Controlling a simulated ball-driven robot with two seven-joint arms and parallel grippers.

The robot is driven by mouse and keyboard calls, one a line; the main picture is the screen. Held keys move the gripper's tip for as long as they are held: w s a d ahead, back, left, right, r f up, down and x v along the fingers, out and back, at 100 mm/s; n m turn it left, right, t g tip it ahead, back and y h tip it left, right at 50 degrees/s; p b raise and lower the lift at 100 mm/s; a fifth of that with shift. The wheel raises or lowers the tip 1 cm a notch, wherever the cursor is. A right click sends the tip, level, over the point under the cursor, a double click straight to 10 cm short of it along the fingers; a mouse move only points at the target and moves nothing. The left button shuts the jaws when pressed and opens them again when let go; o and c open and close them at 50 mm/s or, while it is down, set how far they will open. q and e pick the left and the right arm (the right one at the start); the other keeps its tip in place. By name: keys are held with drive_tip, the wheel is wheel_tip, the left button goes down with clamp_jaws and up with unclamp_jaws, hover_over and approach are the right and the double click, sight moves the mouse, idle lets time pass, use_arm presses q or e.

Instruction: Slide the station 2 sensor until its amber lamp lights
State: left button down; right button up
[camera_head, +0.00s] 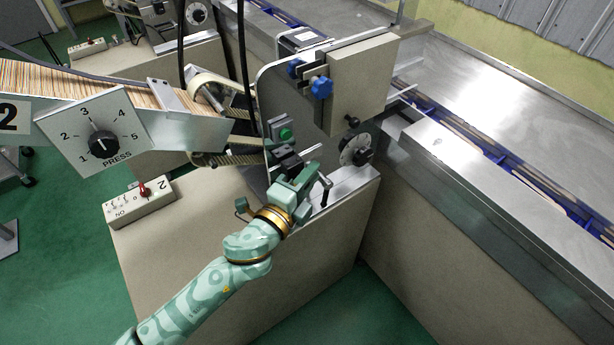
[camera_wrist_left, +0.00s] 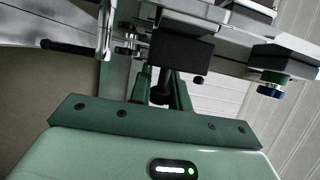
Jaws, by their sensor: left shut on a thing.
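The station 2 sensor appears to be the small dark block (camera_head: 285,160) on the machine's upright metal plate; it also shows in the left wrist view (camera_wrist_left: 180,50). I see no lit amber lamp in either view. My right gripper is not in view.
A metal lever (camera_head: 325,190) stands right beside my gripper. A black-knobbed dial (camera_head: 357,151) and blue knobs (camera_head: 321,88) are on the machine. The PRESS dial (camera_head: 103,144) and the station 2 switch box (camera_head: 139,203) are at left. A steel conveyor (camera_head: 490,190) bounds the right.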

use_arm(q)
drive_tip(key=shift+w+d, duration=0.45)
drive_tip(key=shift+d, duration=0.2)
drive_tip(key=c, duration=1.3)
unclamp_jaws()
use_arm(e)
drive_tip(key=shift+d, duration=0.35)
use_arm(q)
drive_tip(key=shift+s+a, duration=0.1)
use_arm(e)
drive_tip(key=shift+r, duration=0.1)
use_arm(q)
drive_tip(key=v, duration=1.6)
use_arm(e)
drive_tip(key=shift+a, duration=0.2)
use_arm(q)
drive_tip(key=shift+s, duration=0.1)
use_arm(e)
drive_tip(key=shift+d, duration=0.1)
